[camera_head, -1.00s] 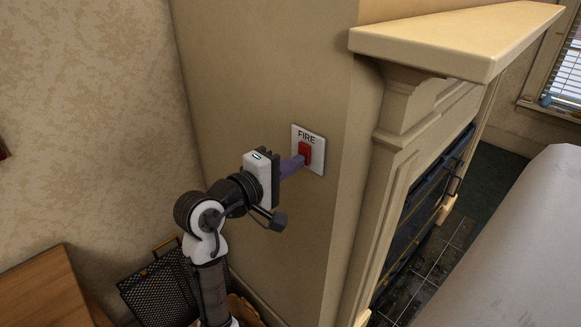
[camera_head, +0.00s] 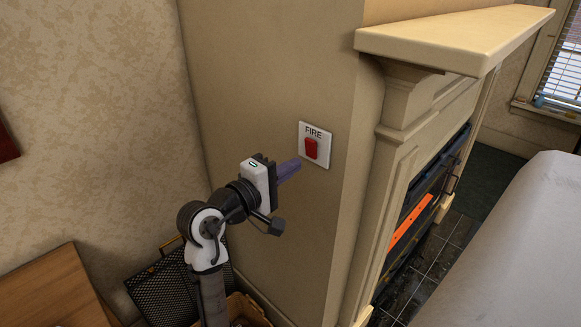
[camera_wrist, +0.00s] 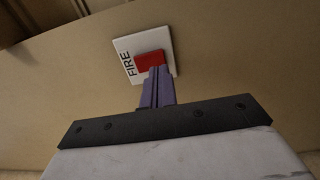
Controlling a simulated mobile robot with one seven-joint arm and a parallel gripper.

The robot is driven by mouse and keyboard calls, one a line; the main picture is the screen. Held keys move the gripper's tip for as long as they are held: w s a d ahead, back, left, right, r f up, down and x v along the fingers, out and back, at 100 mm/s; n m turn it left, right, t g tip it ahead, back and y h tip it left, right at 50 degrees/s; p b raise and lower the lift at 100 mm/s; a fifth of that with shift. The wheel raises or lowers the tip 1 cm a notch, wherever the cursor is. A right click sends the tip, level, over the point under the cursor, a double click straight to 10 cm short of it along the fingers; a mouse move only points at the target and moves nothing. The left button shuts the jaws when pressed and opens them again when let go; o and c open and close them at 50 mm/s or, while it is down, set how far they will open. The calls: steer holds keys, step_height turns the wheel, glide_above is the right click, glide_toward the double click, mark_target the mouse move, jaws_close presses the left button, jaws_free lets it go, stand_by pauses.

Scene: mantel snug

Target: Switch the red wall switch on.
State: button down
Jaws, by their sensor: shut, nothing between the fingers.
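The red wall switch (camera_head: 311,148) sits on a white plate (camera_head: 323,161) marked FIRE, on the side wall of the chimney breast. My gripper (camera_head: 296,165) is shut and empty, its purple fingers pointing at the wall just left of and below the switch. In the head view the fingertips look apart from the red rocker. In the wrist view the red switch (camera_wrist: 149,61) shows just beyond the fingertips (camera_wrist: 156,72), which overlap its lower edge in the picture.
The mantel shelf (camera_head: 455,40) juts out right of the switch, above the fireplace surround. A black mesh basket (camera_head: 165,290) and a wooden table (camera_head: 50,295) stand at lower left. A grey padded surface (camera_head: 520,240) is at right.

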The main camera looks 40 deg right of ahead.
steer(key=a+f+b, duration=0.1)
steer(key=a+b, duration=0.1)
steer(key=a, duration=0.8)
steer(key=shift+s+a+f, duration=0.2)
steer(key=shift+s+a, duration=0.05)
steer(key=shift+s, duration=0.15)
